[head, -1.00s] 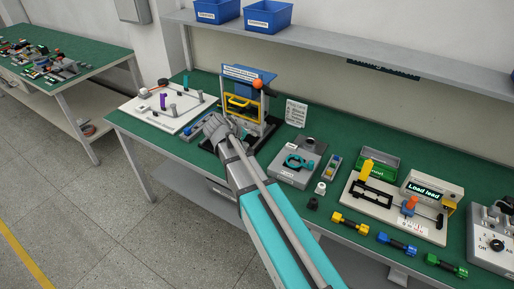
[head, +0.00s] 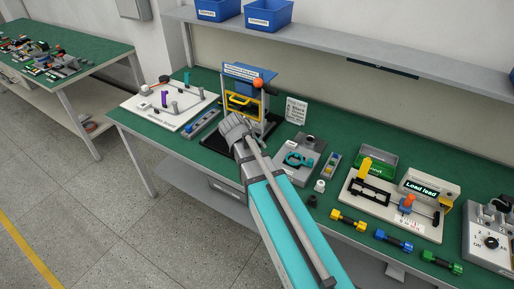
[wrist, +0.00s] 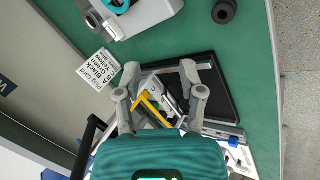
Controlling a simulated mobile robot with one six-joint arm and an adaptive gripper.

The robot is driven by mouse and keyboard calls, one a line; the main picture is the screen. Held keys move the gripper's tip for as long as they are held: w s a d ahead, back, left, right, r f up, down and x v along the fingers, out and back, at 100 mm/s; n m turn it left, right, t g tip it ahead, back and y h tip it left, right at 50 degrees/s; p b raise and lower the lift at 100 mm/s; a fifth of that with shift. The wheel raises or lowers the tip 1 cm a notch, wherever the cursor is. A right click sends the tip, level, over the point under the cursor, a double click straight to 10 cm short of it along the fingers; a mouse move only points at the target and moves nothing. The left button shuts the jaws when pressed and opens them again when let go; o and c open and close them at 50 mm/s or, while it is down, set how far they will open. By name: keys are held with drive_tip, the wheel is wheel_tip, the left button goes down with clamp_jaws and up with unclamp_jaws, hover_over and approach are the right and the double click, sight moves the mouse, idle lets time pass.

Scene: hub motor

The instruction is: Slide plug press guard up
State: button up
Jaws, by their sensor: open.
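The plug press (head: 262,88) stands at the back of the green bench, with a blue sign on top and an orange lever knob (head: 258,83). Its guard has a yellow frame (head: 238,103) and sits low in the press frame. My gripper (head: 234,124) is just in front of the press, below the yellow frame. In the wrist view my gripper (wrist: 160,75) has its two fingers spread, and the yellow guard frame (wrist: 150,109) shows between them. I cannot tell whether a finger touches it. My gripper and arm hide the lower front of the press.
A white board with pegs (head: 168,106) and a narrow tray (head: 201,124) lie left of the press. A grey fixture with a teal clamp (head: 299,160) is at right, with a printed card (head: 296,110) behind it. A shelf with blue bins (head: 268,14) runs above.

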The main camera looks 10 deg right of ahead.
drive_tip(key=shift+w, duration=0.1)
drive_tip(key=n+t+h+b, duration=0.5)
drive_tip(key=n+t+b, duration=0.1)
drive_tip(key=t+b, duration=0.15)
approach(237, 102)
drive_tip(key=s+a, duration=0.2)
drive_tip(key=a, duration=0.1)
drive_tip(key=shift+d+r+t, duration=0.1)
drive_tip(key=shift+d+t, duration=0.05)
drive_tip(key=shift+t, duration=0.1)
drive_tip(key=shift+d, duration=0.1)
drive_tip(key=b+x, duration=0.2)
drive_tip(key=x, duration=1.1)
drive_tip(key=shift+w+d, duration=0.2)
drive_tip(key=shift+d, duration=0.1)
drive_tip(key=shift+c, duration=0.2)
clamp_jaws()
